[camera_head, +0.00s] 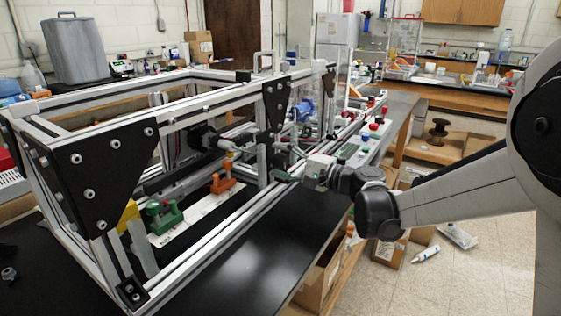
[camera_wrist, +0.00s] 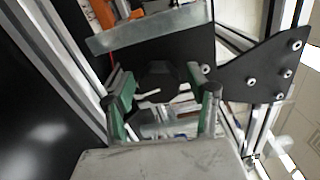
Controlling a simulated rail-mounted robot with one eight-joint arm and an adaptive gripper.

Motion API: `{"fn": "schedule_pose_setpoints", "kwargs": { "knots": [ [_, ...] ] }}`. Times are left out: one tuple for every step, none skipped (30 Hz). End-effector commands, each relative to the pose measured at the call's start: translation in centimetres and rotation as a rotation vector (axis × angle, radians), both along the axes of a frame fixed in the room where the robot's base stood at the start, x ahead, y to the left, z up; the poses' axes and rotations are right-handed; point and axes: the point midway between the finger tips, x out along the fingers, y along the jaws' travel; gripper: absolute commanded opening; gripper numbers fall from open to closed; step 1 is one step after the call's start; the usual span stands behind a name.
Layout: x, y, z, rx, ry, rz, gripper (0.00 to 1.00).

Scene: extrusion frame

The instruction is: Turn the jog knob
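My gripper (camera_wrist: 163,105) shows in the wrist view with its two green-padded fingers spread apart and nothing held between them. Beyond and between the fingers is a dark rounded shape (camera_wrist: 158,73), which may be the jog knob; it is too dark to be sure. In the head view my gripper (camera_head: 286,172) is at the right side of the extrusion frame (camera_head: 214,222), near a black corner plate (camera_head: 274,108). No jog knob can be told for certain there. Whether the fingers touch anything is unclear.
A green-handled clamp (camera_head: 164,216) and an orange clamp (camera_head: 222,183) sit inside the frame. In the wrist view, a black bolted plate (camera_wrist: 262,75) stands right of the fingers. The black tabletop (camera_head: 265,250) in front is mostly clear.

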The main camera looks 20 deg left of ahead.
Motion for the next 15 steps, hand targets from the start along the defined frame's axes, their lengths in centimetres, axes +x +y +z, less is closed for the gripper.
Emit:
{"fn": "schedule_pose_setpoints", "kwargs": {
  "knots": [
    [0.0,0.0,0.0,0.0,0.0,0.0,0.53],
    [0.0,0.0,0.0,0.0,0.0,0.0,0.53],
    [0.0,0.0,0.0,0.0,0.0,0.0,0.53],
    [0.0,0.0,0.0,0.0,0.0,0.0,0.53],
    [0.0,-0.1,0.0,0.0,0.0,0.0,0.53],
    [0.0,-0.2,0.0,0.0,0.0,-0.001,0.53],
    [-0.1,-0.4,0.0,0.0,0.0,-0.001,0.53],
    [-0.1,-0.6,0.0,0.0,0.0,-0.001,0.53],
    [-0.2,-1.0,0.0,0.0,0.0,-0.002,0.53],
    [-0.3,-1.4,0.0,0.0,0.0,-0.002,0.53],
    [-0.5,-1.9,0.0,0.0,0.0,-0.002,0.53],
    [-0.6,-2.6,0.0,0.001,0.0,-0.003,0.53],
    [-0.8,-3.1,0.0,0.001,0.0,-0.003,0.53],
    [-0.9,-3.7,0.0,0.001,0.0,-0.003,0.53],
    [-1.1,-4.5,0.0,0.001,0.0,-0.003,0.53]
  ]
}}
